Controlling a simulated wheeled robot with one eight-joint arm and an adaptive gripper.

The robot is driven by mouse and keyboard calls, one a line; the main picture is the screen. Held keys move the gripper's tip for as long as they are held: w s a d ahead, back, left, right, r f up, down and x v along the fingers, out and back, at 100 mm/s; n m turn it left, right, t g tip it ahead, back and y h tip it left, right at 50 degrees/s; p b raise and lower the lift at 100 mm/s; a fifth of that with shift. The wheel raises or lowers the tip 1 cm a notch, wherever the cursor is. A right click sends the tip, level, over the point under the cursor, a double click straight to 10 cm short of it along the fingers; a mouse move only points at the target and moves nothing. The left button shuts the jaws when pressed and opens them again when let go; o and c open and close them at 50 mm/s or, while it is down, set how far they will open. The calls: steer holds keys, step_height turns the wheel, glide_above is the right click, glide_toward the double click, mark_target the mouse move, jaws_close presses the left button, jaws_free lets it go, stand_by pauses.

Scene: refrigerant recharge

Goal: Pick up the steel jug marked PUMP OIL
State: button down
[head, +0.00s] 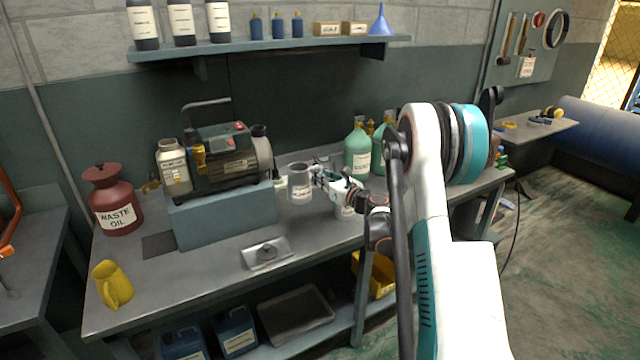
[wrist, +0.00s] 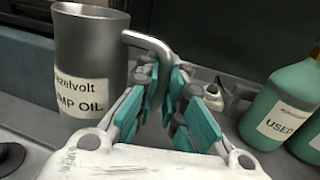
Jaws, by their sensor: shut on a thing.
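The steel jug marked PUMP OIL (head: 299,186) is at the back middle of the workbench, upright, just right of the pump. In the wrist view the jug (wrist: 92,58) fills the upper left, its label facing me and its bent handle (wrist: 150,42) reaching right. My gripper (head: 318,174) is on the jug's right side. In the wrist view the teal fingers of my gripper (wrist: 163,82) are closed around the lower part of the handle. I cannot tell whether the jug's base is touching the bench.
A vacuum pump (head: 232,158) stands on a blue-grey block (head: 225,212) to the left. Green bottles (head: 357,152) stand close on the right, one marked USED (wrist: 280,110).

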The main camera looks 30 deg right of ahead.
steer(key=shift+r+p, duration=0.95)
steer(key=shift+r, duration=2.4)
